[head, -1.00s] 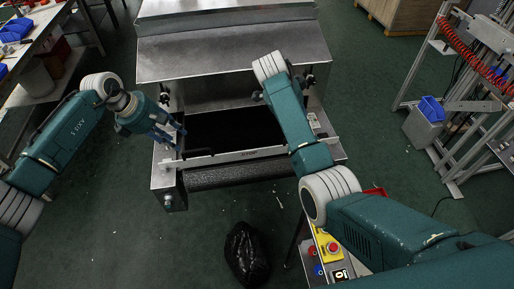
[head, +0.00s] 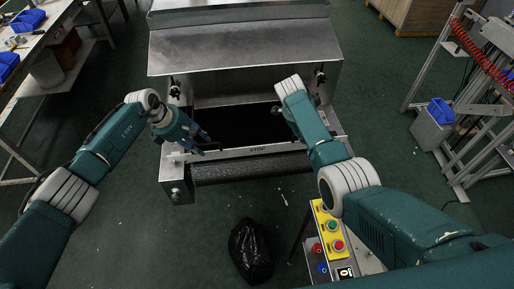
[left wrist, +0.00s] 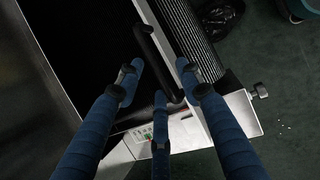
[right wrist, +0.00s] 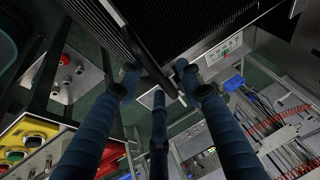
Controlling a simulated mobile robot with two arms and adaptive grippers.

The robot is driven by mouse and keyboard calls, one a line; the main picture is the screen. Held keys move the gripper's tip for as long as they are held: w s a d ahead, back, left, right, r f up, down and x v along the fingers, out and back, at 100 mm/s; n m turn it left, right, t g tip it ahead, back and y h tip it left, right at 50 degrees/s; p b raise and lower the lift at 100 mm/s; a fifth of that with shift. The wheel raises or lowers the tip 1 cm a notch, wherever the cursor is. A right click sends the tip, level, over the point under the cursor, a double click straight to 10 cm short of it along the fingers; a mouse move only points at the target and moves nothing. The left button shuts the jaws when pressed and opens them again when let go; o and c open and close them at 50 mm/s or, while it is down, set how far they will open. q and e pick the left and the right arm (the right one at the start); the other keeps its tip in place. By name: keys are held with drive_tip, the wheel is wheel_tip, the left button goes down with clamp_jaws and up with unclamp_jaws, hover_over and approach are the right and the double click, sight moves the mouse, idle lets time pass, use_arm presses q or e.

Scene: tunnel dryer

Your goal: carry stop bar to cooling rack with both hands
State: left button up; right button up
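The stop bar (head: 258,149) is a thin pale bar marked STOP. It lies across the front end of the dryer, just behind the dark roller. My left gripper (head: 206,143) is over the bar's left part. In the left wrist view, its fingers (left wrist: 160,82) are spread around a black handle (left wrist: 158,58) beside the bar, with gaps visible. In the right wrist view, my right gripper (right wrist: 156,78) has its fingers spread on either side of another black handle (right wrist: 146,54). My right arm hides most of that gripper in the head view. I cannot identify the cooling rack with certainty.
The metal dryer hood (head: 245,50) stands behind the bar. A black bag (head: 250,250) lies on the floor in front. A yellow button panel (head: 330,228) stands front right. A metal frame with a blue bin (head: 439,111) is at right, a workbench (head: 40,55) at left.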

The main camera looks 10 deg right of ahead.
use_arm(q)
drive_tip(key=shift+d+f, duration=0.15)
drive_tip(key=shift+f, duration=0.1)
use_arm(e)
drive_tip(key=shift+d+f, duration=0.15)
drive_tip(key=shift+f, duration=0.1)
use_arm(q)
drive_tip(key=shift+c, duration=0.5)
use_arm(e)
drive_tip(key=shift+c, duration=0.5)
use_arm(q)
clamp_jaws()
use_arm(e)
clamp_jaws()
use_arm(q)
drive_tip(key=shift+r, duration=0.1)
use_arm(e)
drive_tip(key=shift+r, duration=0.15)
